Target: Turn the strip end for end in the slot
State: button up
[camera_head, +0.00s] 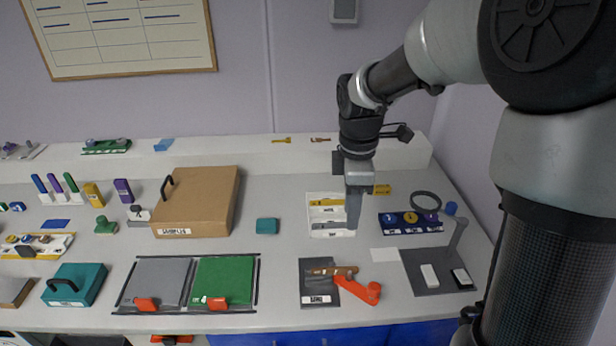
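A white tray (316,214) with two slots, one behind the other, stands right of the middle of the bench. A yellow strip (326,202) lies in the rear slot and a grey strip (328,226) lies in the front slot; both run left to right. I cannot tell which strip the task means. My gripper (353,222) points down at the tray's right end, its fingers covering the right ends of the slots. The fingers look like one grey shape, so opening, contact and anything held cannot be made out.
Right of the tray are a yellow block (382,190) and a dark blue rack (398,226) with round pieces. In front lie a dark mat (313,280) with a brown-handled tool and a red-orange piece (372,292). A brown case (205,205) stands left. Bench between case and tray is mostly clear.

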jog(key=n+b, duration=0.1)
send_over(342, 268)
jog(key=f, duration=1.3)
jog(key=shift+d, duration=0.2)
jog(key=shift+a+f+b, duration=0.2)
jog(key=shift+f+b, duration=0.25)
jog(key=shift+f, duration=2.4)
grip_shut()
